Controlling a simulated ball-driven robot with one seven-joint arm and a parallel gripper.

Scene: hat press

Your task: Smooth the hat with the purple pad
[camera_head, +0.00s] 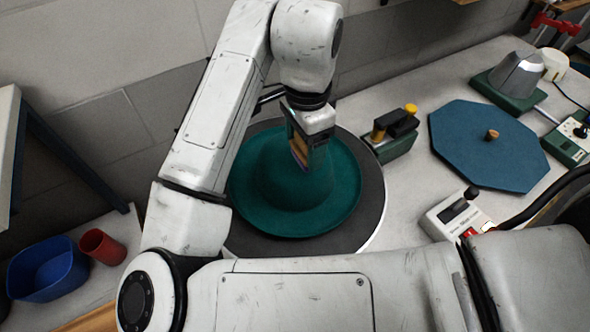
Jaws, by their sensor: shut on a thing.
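A teal hat (262,183) with a wide round brim sits on a dark round plate (372,190) with a pale edge. My gripper (299,152) is over the crown on its right side, pointing down. It is shut on a pad (299,158), of which a thin purple and tan strip shows between the fingers. The pad is at or very close to the crown; I cannot tell whether it touches. My arm and the gripper hide part of the hat's back and the pad's far side.
Right of the hat stands a green block with black and yellow-topped handles (394,130). A white switch box (455,215) stands front right. A blue bowl (46,270) and red cup (101,246) are at left.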

